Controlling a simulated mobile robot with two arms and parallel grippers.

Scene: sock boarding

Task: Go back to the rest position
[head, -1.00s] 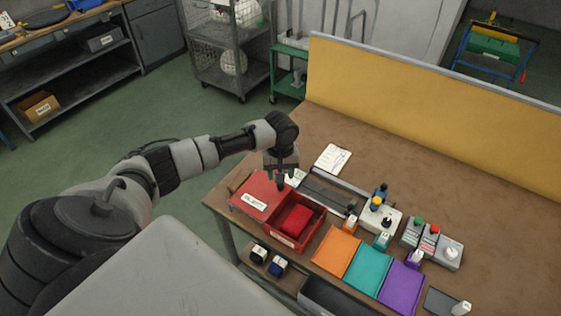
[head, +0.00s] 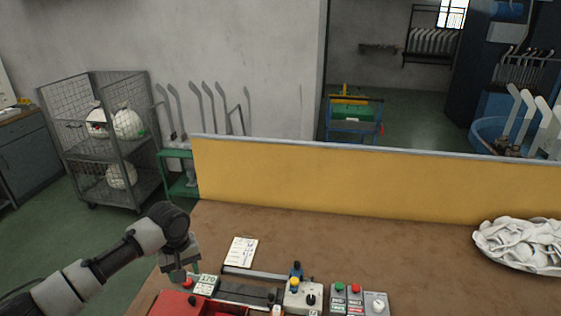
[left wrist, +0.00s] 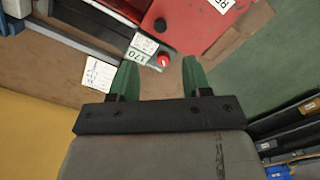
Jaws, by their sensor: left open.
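My left gripper (head: 183,275) is over the left end of the brown workbench (head: 350,235). It also shows in the left wrist view (left wrist: 158,78), where its two green fingers stand apart with nothing between them. Below it are a small display reading 170 (head: 207,284) and a red knob (left wrist: 163,61). A red box (head: 185,303) is partly cut off by the bottom edge of the head view; its red surface also shows in the left wrist view (left wrist: 198,25). My right gripper is in neither view.
A white card (head: 241,251), a knobbed control box (head: 303,297) and a button box (head: 357,300) lie on the bench. A yellow panel (head: 360,182) closes its back. White socks (head: 520,243) pile at right. A wire cart (head: 105,140) stands left. The bench's middle is clear.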

